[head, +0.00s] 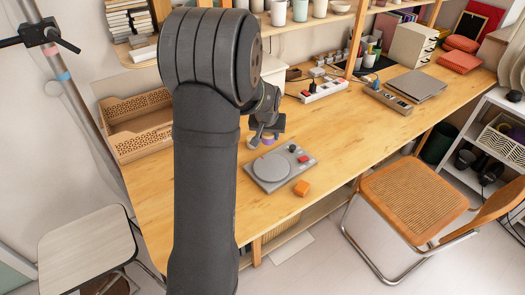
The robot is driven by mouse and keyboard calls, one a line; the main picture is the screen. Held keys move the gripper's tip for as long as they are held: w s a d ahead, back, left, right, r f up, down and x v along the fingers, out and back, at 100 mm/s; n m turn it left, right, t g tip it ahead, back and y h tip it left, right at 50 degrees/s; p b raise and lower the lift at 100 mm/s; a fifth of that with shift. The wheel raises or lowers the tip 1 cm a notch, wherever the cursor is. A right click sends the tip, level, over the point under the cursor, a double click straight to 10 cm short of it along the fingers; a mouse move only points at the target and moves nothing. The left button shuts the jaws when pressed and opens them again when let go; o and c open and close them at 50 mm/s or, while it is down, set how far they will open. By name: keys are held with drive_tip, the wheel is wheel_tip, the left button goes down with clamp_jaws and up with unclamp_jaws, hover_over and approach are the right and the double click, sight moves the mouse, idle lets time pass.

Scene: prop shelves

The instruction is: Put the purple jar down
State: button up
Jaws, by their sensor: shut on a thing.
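My gripper (266,132) is above the wooden table, just behind a grey device with a round plate. It is shut on the purple jar (267,141), of which only a small part shows below the fingers. My own arm and the gripper hide the rest of the jar. I cannot tell whether the jar touches the table.
Power strips (325,91) and a grey laptop (416,86) lie farther right. A wooden crate (140,143) stands at left. Table between is clear.

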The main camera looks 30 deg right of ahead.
drive_tip(key=s+d+r, duration=0.2)
drive_tip(key=s+r, duration=0.1)
drive_tip(key=s, duration=1.2)
hover_over(272, 163)
drive_tip(key=s+a, duration=0.1)
wheel_tip(272, 163, down, 7)
drive_tip(key=shift+s+f, duration=0.1)
drive_tip(key=shift+s, duration=0.05)
drive_tip(key=shift+f, duration=2)
drive_tip(key=o, duration=0.6)
drive_tip(key=shift+f, duration=0.15)
drive_tip(key=shift+c, duration=0.2)
drive_tip(key=o, duration=0.4)
drive_tip(key=shift+o, duration=0.2)
drive_tip(key=v, duration=1.2)
